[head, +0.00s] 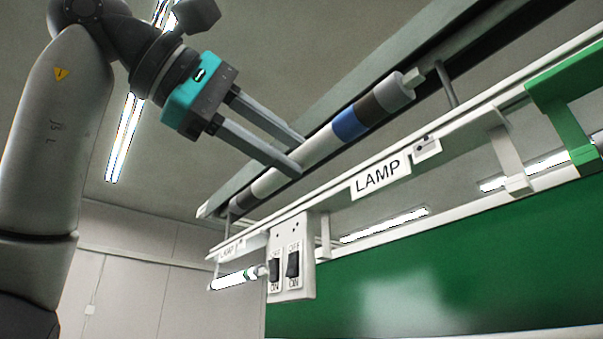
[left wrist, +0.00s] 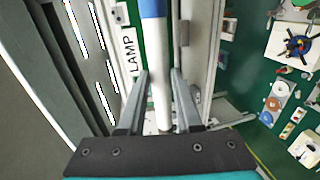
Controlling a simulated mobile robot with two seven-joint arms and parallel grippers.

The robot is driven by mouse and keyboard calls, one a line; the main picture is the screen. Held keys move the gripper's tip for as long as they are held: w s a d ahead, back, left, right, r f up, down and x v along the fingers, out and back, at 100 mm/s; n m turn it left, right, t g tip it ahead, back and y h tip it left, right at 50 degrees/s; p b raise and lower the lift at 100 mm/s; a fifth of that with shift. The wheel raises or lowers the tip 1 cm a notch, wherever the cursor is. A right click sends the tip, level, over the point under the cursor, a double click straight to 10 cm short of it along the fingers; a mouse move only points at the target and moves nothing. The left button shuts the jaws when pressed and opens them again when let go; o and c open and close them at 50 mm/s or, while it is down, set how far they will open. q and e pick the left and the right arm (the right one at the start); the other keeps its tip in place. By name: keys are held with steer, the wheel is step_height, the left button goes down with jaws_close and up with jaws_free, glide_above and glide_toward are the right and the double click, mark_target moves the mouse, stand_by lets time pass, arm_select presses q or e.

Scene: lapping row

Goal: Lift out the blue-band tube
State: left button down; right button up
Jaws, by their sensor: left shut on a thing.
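The blue-band tube (head: 323,143) is a white tube with a blue band, a dark stretch beside it and a grey end cap. It lies slanted along the overhead lamp fixture (head: 304,121) in the head view. My left gripper (head: 298,156) is shut on the white part of the tube, below and left of the blue band. In the left wrist view the tube (left wrist: 158,75) runs between the fingers, with the blue band at the top edge. I cannot tell whether the tube's ends are still seated. My right gripper is in neither view.
A white rail with a LAMP label (head: 381,177) runs close below the tube. A switch box (head: 291,258) with two rocker switches hangs under it. A green bracket (head: 563,110) is at the right. A lit tube (head: 238,279) shows at lower left.

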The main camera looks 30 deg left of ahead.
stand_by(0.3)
arm_select(q)
steer(key=f+p+v, duration=0.2)
steer(key=v, duration=0.6)
steer(key=shift+s+a, duration=0.25)
steer(key=shift+s, duration=0.35)
stand_by(0.5)
